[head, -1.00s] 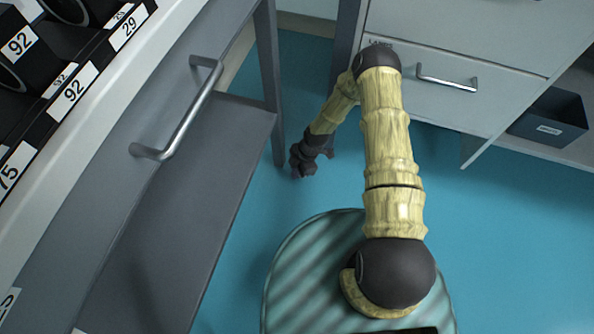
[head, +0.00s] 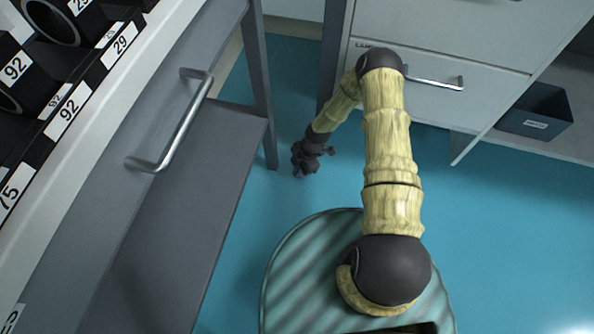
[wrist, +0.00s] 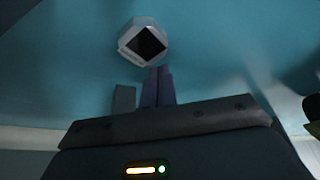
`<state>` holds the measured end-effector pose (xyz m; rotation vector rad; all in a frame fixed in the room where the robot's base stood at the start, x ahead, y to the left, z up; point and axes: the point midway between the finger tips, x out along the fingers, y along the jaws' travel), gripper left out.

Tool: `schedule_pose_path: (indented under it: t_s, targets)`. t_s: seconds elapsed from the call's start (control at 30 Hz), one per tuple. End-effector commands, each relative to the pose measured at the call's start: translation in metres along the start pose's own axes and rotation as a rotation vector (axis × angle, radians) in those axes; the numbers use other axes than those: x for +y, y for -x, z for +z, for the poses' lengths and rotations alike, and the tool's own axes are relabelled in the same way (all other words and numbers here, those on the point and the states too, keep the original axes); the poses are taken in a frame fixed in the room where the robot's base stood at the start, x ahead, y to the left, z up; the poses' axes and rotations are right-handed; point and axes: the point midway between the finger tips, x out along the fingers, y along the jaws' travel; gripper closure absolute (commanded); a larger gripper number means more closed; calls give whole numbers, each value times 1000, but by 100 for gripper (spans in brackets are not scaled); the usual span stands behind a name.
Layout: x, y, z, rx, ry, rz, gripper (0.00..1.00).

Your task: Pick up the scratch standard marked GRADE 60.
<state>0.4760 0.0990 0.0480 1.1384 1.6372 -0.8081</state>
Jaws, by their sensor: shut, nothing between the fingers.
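My gripper (head: 298,173) hangs low over the teal floor, between the grey table on the left and the white drawer cabinet. In the wrist view its purple-grey fingers (wrist: 158,88) are shut with nothing between them. Just beyond the fingertips in that view is a small pale, many-sided block (wrist: 143,43) with a dark square face. It appears to be against the floor, apart from the fingers. Faint marks along its edge are too small to read, so I cannot tell whether it is the GRADE 60 standard. No GRADE 60 marking is legible in either view.
Black holders (head: 50,85) with number labels such as 92, 29 and 75 stand on the left table. A bar handle (head: 175,125) juts from its side above a grey shelf (head: 190,190). A white drawer cabinet (head: 430,50) and dark bin (head: 537,112) are at right.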

Motion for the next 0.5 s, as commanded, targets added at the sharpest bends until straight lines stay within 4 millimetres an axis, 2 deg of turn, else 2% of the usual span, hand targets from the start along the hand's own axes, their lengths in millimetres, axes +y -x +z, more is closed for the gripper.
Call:
schedule_pose_path:
  t_s: [0.03, 0.3, 0.5]
  targets:
    - [0, 10, -1, 0, -1, 2, 100]
    - [0, 52, -1, 0, -2, 1, 100]
    - [0, 68, 0, 0, -1, 0, 100]
